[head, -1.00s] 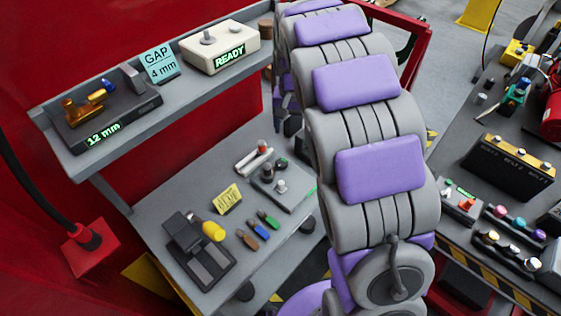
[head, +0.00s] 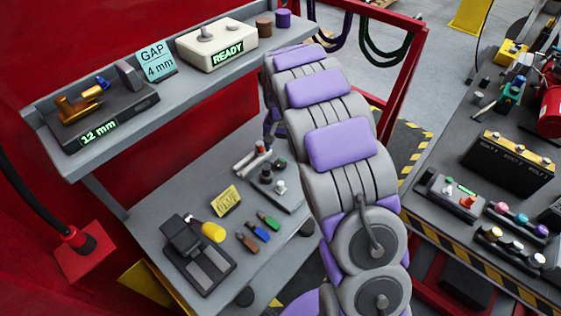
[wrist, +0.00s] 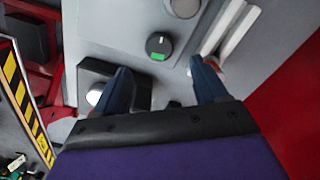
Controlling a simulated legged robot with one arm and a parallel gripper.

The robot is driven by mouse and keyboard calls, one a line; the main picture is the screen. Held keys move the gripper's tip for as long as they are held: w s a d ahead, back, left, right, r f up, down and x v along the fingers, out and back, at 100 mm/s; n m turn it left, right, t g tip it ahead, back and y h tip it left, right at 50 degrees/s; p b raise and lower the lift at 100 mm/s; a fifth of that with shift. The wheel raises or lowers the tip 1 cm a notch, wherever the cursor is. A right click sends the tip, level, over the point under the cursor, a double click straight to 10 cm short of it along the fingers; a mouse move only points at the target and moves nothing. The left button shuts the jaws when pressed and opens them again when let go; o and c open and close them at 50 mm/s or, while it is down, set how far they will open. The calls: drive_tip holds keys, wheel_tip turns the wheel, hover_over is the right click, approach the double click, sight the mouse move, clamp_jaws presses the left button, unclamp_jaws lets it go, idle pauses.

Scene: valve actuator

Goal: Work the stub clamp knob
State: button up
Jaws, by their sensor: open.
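I cannot tell for sure which is the stub clamp knob. In the wrist view my gripper (wrist: 161,84) is open and empty above this plate. The black dial (wrist: 159,43), with a white mark and green label, shows beyond and between the fingertips. A dark block (wrist: 140,95) lies behind the left finger, with a pale round knob (wrist: 95,96) beside it. In the head view my arm hides the fingers.
White rods (head: 248,160) lie beside the plate, near the right finger. A yellow tag (head: 226,201), several coloured tools and a black fixture (head: 198,262) share the bench. The upper shelf (head: 185,88) overhangs behind, holding a 12 mm gauge (head: 100,115) and a READY box (head: 217,44).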

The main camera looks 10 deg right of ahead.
sight(281, 162)
wheel_tip(281, 162, down, 7)
drive_tip(key=shift+d+f+b, duration=0.1)
drive_tip(key=shift+b, duration=0.5)
drive_tip(key=c, duration=1.1)
